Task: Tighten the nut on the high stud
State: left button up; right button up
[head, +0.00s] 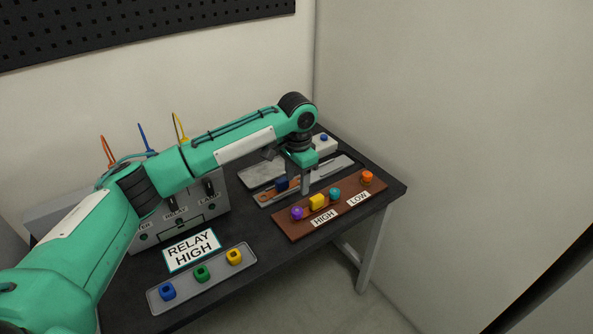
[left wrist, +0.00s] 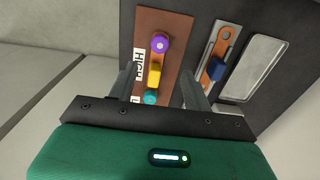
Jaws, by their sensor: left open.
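My left gripper (head: 305,184) is open with its fingers pointing down, above and behind the brown board (head: 283,229) in the head view. The board carries a purple piece (head: 297,213), a yellow squarish nut (head: 317,202), a teal piece (head: 335,194) and an orange piece (head: 367,177). A HIGH label (head: 324,218) lies in front of the yellow nut and a LOW label (head: 358,199) farther right. In the left wrist view the yellow nut (left wrist: 154,76) appears between my open fingers, apart from both. The stud under it is hidden. My right gripper is not in view.
A grey tray (head: 190,290) holds blue, green and yellow nuts. A tool with an orange strip and dark blue block (head: 282,184) lies behind the board. A switch box (head: 210,212) stands left, partly behind my arm.

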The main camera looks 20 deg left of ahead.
aim_at(297, 210)
pick_arm(q)
notch_tip(297, 210, down, 11)
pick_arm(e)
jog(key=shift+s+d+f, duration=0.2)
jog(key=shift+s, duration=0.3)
